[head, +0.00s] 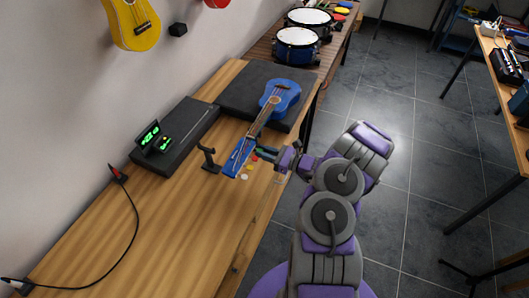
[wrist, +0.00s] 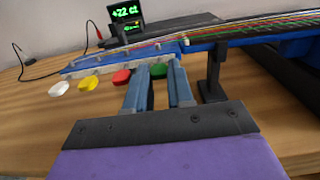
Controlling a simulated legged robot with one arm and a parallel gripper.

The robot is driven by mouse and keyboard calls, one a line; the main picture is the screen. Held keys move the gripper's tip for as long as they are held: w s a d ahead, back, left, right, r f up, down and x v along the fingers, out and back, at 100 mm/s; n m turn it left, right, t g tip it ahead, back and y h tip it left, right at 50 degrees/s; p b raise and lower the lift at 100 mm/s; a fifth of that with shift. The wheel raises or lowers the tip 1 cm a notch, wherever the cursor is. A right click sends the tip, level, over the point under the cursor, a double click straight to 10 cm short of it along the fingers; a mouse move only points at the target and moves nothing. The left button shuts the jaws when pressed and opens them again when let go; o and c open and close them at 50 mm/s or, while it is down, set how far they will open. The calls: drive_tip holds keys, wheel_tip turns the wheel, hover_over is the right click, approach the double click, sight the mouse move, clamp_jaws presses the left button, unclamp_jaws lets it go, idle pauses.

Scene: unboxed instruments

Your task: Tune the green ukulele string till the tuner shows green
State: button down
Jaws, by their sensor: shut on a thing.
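The blue ukulele (head: 279,97) lies on a black padded block, its neck reaching toward the near side. Its blue headstock (head: 238,158) shows several pegs in the wrist view: white (wrist: 59,88), yellow (wrist: 89,82), red (wrist: 122,76) and green (wrist: 159,70). My gripper (wrist: 158,76) is at the headstock's edge, shut on the green peg, with one finger on each side of it. It also shows in the head view (head: 264,153). The colored strings (wrist: 255,27) run along the neck. The tuner (wrist: 127,13) reads "+22 ct" in green, with a smaller lit screen below.
A black post (head: 208,158) stands beside the headstock. A long black case (head: 180,134) lies near the wall under the tuner. A cable (head: 136,220) runs over the table's left part. Drums (head: 297,44) stand at the back. The near tabletop is clear.

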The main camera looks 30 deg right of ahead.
drive_tip(key=shift+m+p, duration=0.35)
drive_tip(key=shift+m, duration=0.05)
drive_tip(key=shift+r+m+p, duration=0.1)
drive_tip(key=shift+m+p, duration=0.55)
drive_tip(key=shift+m, duration=0.45)
drive_tip(key=m+p, duration=0.1)
drive_tip(key=m, duration=0.2)
drive_tip(key=shift+m, duration=0.3)
drive_tip(key=m, duration=0.4)
drive_tip(key=shift+m+p, duration=0.3)
drive_tip(key=shift+m, duration=1.8)
drive_tip(key=c, duration=1.3)
unclamp_jaws()
drive_tip(key=shift+o, duration=0.2)
